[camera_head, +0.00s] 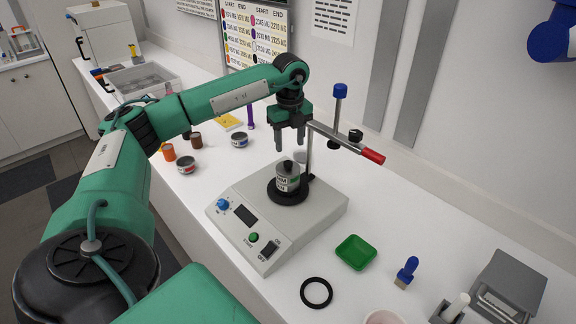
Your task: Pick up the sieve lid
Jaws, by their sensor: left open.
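A machine (300,230) with a dial, display and switch stands on the white counter. A labelled round container (288,183) sits upright on its black round plate (286,197). A lid with a dark knob (288,164), which looks like the sieve lid, is on top of that container. My left gripper (292,146) hangs above it, fingers pointing down, open and empty. Its fingertips are a little above the knob and seem apart from it. My right gripper is not in the picture.
A post with a blue knob (340,90) and a red-ended clamp bar (370,155) stand close beside my gripper. A green tray (356,252), black ring (317,292) and blue brush (406,272) lie in front. Small jars (187,164) stand to the left.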

